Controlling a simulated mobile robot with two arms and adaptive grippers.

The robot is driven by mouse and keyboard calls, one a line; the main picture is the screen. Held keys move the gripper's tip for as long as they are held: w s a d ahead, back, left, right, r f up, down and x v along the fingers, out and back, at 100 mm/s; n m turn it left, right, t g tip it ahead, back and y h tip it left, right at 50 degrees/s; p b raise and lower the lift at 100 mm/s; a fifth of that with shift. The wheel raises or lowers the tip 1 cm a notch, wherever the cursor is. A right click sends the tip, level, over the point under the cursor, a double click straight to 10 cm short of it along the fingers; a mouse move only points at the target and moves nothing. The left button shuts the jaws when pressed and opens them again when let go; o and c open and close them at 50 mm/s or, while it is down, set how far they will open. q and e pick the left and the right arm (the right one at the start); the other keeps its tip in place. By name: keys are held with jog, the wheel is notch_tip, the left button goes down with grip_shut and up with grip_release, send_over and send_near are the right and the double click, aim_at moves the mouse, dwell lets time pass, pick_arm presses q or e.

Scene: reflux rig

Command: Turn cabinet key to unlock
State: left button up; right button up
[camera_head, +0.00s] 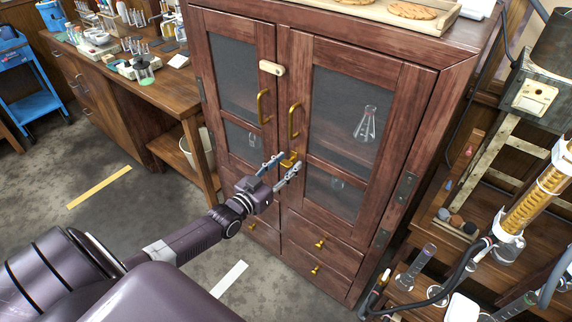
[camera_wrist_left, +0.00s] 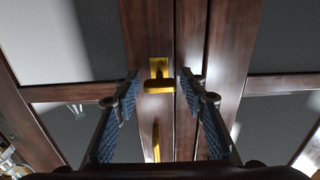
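The wooden cabinet (camera_head: 292,90) has two glass-paned doors. A brass key (camera_head: 290,158) sits in its lock on the right door, near the seam between the doors. My left gripper (camera_head: 281,166) is in front of the lock, with its two fingers apart. In the left wrist view, the key (camera_wrist_left: 159,87) shows against its brass plate (camera_wrist_left: 158,66), between the open fingertips (camera_wrist_left: 160,85). Gaps show on both sides, so neither finger visibly touches it. The key's bow looks roughly horizontal there. My right gripper is not in view.
Two brass door handles (camera_head: 294,120) are above the lock, with a pale latch piece (camera_head: 271,68) higher up. Small drawers with brass knobs (camera_head: 319,245) are below.

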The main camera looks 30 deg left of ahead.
pick_arm(q)
jog(key=c, duration=0.9)
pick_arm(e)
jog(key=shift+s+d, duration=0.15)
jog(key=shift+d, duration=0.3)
pick_arm(q)
jog(key=shift+n, duration=0.3)
jog(key=n, duration=0.4)
jog(key=shift+f+b, duration=0.1)
jog(key=shift+b, duration=0.3)
jog(key=n+b, duration=0.1)
jog(key=n, duration=0.3)
jog(key=n+b, duration=0.2)
jog(key=n, duration=0.3)
jog(key=shift+n, duration=0.4)
jog(key=shift+n+b, duration=0.55)
jog(key=shift+n, duration=1.05)
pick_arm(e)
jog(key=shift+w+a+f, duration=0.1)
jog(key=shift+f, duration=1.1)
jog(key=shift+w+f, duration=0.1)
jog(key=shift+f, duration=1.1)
pick_arm(q)
jog(key=shift+n, duration=0.3)
jog(key=o, duration=1.2)
